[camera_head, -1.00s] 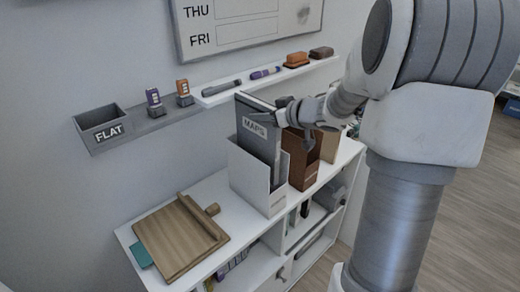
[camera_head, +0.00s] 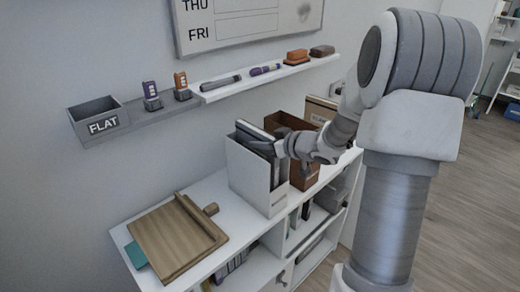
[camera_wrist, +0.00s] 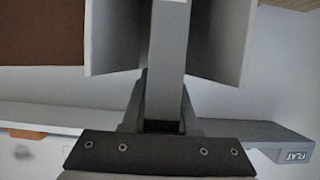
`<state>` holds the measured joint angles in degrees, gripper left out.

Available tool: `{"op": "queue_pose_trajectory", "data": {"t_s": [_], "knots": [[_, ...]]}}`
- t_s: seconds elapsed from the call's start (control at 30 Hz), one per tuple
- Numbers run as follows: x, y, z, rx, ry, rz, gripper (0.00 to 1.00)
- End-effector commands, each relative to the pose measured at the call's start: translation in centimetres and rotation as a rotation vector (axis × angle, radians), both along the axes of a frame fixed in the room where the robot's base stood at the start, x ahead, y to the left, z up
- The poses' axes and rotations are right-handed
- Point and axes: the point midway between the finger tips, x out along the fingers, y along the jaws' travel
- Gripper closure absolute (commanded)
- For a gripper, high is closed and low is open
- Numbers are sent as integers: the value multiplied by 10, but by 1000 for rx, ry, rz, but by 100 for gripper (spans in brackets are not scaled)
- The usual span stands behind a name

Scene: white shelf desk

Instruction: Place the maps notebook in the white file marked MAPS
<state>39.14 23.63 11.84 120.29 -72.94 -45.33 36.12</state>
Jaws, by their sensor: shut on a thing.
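The maps notebook (camera_head: 257,133) is dark grey with a pale edge. It stands mostly inside the white file (camera_head: 247,175), and only its top shows above the rim. My gripper (camera_head: 278,149) is shut on the notebook's upper edge, just at the file's opening. In the wrist view the notebook (camera_wrist: 167,60) runs between my fingers, with the white file's walls (camera_wrist: 225,40) on both sides of it. The notebook's lower part is hidden in the file, so I cannot tell whether it touches the bottom. No marking on the file is legible.
A brown file (camera_head: 304,176) stands close to the right of the white file, with a tan file (camera_head: 320,110) beyond. A wooden board (camera_head: 175,240) lies on the white shelf desk (camera_head: 212,187) at left. A wall ledge (camera_head: 225,91) with markers and a FLAT bin (camera_head: 97,121) runs behind.

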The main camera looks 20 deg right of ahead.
Motion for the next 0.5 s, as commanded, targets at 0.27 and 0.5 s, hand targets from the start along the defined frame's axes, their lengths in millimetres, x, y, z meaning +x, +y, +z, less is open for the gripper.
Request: {"op": "queue_pose_trajectory", "data": {"t_s": [0.27,0.5], "knots": [[4,2,-10,-1,-5,1,100],[4,2,-14,0,-4,1,100]]}}
